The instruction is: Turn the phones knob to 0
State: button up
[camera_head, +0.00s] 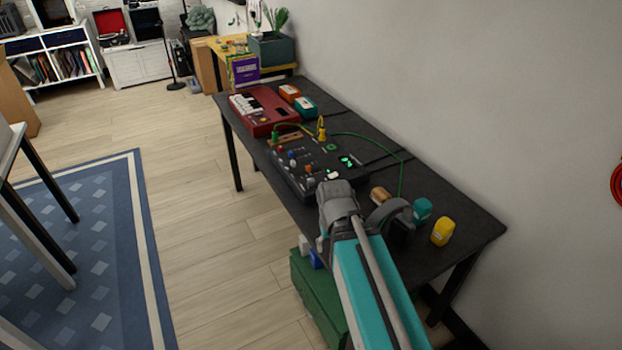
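A black mixer-like device (290,176) with small coloured knobs and a green lit display (347,161) sits on the dark table. Red, blue, white and orange knobs show on its left and middle part; a white piece (333,175) is near its front right. The labels are too small to read, so I cannot tell which knob is the phones knob. My gripper (337,192) is at the grey end of my arm, over the device's near right edge. Its fingers are not distinguishable, and the arm end hides that part of the device.
A red keyboard (268,123) and orange and teal boxes (306,107) stand behind the device. A green cable (392,150) loops along the wall side. Teal (422,211) and yellow (443,231) items stand at the right. A green box (318,290) is below the table's front edge.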

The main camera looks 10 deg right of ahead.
aim_at(311, 179)
jog(key=w+r+m+p, duration=0.1)
jog(key=w+r+p, duration=0.3)
jog(key=w, duration=0.5)
jog(key=w+r+m+p, duration=0.1)
jog(key=w+r+p, duration=0.4)
jog(key=w, duration=0.5)
jog(key=w+r+m+p, duration=0.1)
jog(key=w+r+p, duration=0.3)
jog(key=w, duration=0.6)
jog(key=shift+r, duration=0.3)
jog(key=shift+f, duration=0.2)
notch_tip(311, 179, down, 13)
jog(key=b, duration=1.3)
jog(key=shift+f, duration=0.2)
grip_shut()
